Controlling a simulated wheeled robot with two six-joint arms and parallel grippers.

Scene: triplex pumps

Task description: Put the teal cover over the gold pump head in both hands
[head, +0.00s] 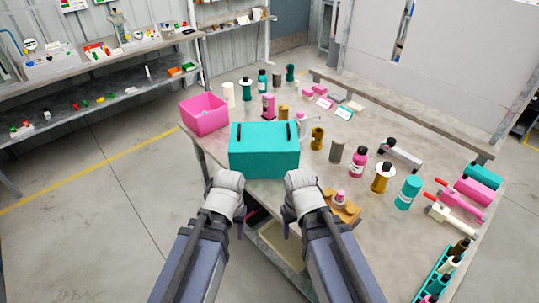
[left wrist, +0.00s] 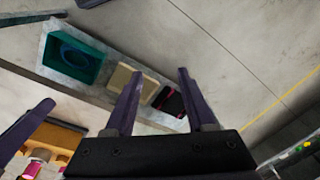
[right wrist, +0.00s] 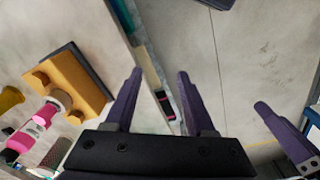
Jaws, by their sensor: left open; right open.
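The teal cover (head: 264,152), a box with two black handles on top, stands at the table's near edge in the head view. The gold pump head (head: 347,213) is a gold block at the near edge to its right, partly hidden by my right arm; it also shows in the right wrist view (right wrist: 88,80). My left gripper (left wrist: 159,72) is open and empty, in front of the table edge, nearer me than the cover. Neither touches the cover.
A pink bin (head: 204,113) stands left of the cover. Several bottles and cylinders fill the table behind and right. A teal rack (head: 436,275) is at the near right. Below the tabletop, a teal bin (left wrist: 95,73) and a beige bin (left wrist: 124,80) show.

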